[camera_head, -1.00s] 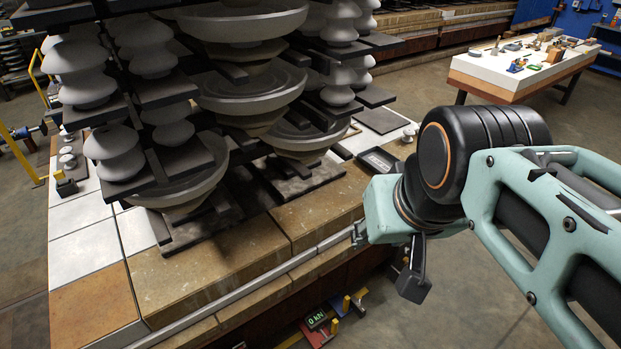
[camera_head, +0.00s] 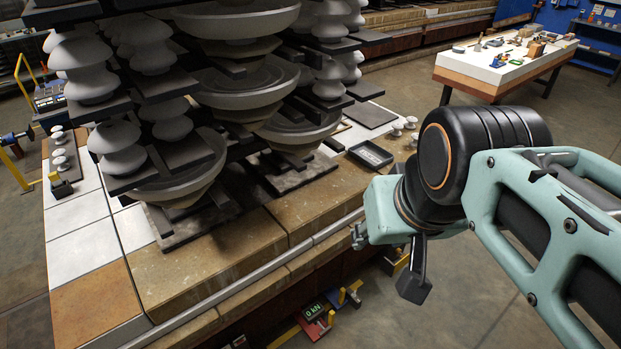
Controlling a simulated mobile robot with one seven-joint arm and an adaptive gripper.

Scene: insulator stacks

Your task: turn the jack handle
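A small red device (camera_head: 318,330) with yellow posts and a lit green display (camera_head: 314,311) reading "0 kN" sits low beside the stone-topped platform, at the bottom middle. It may be the jack, but I cannot make out a handle for certain. My gripper (camera_head: 360,237) shows only as a small dark end at the left of my teal wrist, over the platform's front edge. It is above and apart from the red device. Its fingers are too small and hidden to tell whether they are open or shut.
Stacks of grey insulators (camera_head: 250,95) on dark shelves fill the platform (camera_head: 230,262). A black tray (camera_head: 371,155) and small white pieces lie at its right. A white-topped table (camera_head: 500,70) with tools stands at the back right. The floor between is clear.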

